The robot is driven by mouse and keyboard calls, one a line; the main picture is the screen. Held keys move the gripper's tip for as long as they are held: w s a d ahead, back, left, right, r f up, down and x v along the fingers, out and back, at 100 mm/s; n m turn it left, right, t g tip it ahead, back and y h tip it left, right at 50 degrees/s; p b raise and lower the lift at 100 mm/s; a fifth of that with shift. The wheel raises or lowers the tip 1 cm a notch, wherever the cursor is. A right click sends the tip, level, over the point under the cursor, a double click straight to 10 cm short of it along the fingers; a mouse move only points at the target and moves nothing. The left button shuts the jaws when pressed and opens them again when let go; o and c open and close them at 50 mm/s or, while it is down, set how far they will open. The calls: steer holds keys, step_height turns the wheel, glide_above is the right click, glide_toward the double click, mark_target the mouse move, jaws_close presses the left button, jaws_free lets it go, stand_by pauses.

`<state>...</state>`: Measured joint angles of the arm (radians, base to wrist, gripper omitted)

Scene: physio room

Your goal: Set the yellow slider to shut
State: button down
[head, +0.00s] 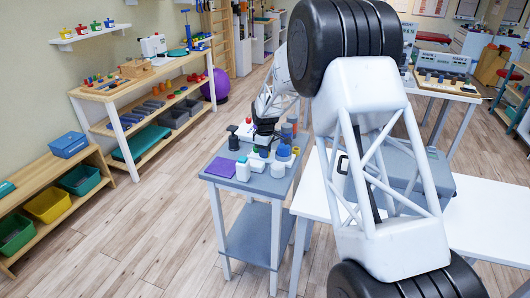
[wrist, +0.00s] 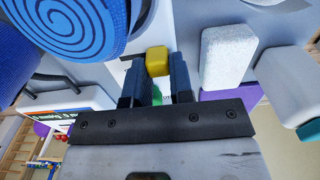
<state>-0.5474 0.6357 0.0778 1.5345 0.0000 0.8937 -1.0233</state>
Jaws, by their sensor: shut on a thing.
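The yellow slider (wrist: 157,61) is a small yellow block in the wrist view, between the tips of my gripper's dark fingers (wrist: 157,72). The fingers are shut on it. A white body (wrist: 152,30) shows behind the slider, with a thin dark line beside it. A green patch shows low between the fingers. In the head view my gripper (head: 264,138) is over the small grey-topped table (head: 264,187), among the items there. The slider cannot be made out in that view, so its position along its travel cannot be told.
A blue rolled mat (wrist: 65,25) is close on the left in the wrist view, and a white rough block (wrist: 228,57) close on the right. In the head view a purple pad (head: 221,167) and a white block (head: 243,171) lie near the table's front. A white table (head: 312,187) adjoins right.

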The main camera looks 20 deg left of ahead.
steer(key=shift+w+r, duration=0.1)
steer(key=shift+w, duration=1.65)
steer(key=c, duration=1)
jaws_free()
step_height(320, 180, up, 8)
